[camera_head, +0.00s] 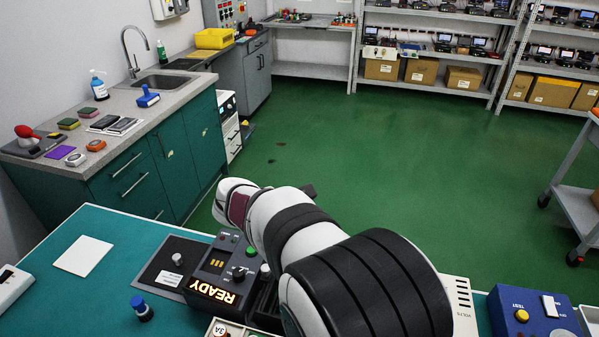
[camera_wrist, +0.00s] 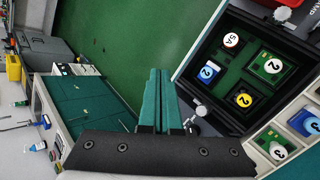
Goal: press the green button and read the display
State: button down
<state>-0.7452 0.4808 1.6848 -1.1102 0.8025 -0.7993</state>
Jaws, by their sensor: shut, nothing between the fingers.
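A dark control box stands on the teal bench in the head view. Its display (camera_head: 212,292) is lit and reads READY, tilted toward the camera. A green button (camera_head: 252,251) sits on its top right part, close beside my arm. In the head view my arm hides the gripper's fingers. The green button cannot be made out in the wrist view.
A blue box (camera_head: 520,315) with a yellow TEST button stands at the right. In the wrist view, an open black case (camera_wrist: 290,39) holding numbered discs is right of my fingers.

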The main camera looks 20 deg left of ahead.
jog(key=a+f+n+t+y, duration=0.1)
jog(key=a+n, duration=0.4)
jog(key=a, duration=0.5)
jog(key=shift+f+n+y, duration=0.3)
jog(key=shift+f+y, duration=0.2)
jog(key=shift+f, duration=0.35)
jog(key=shift+w+a+f, duration=0.1)
send_over(249, 256)
jog(key=shift+f, duration=4.3)
jog(key=shift+f, duration=0.1)
jog(key=shift+f, duration=0.3)
jog(key=shift+f, duration=0.45)
jog(key=shift+r, duration=0.9)
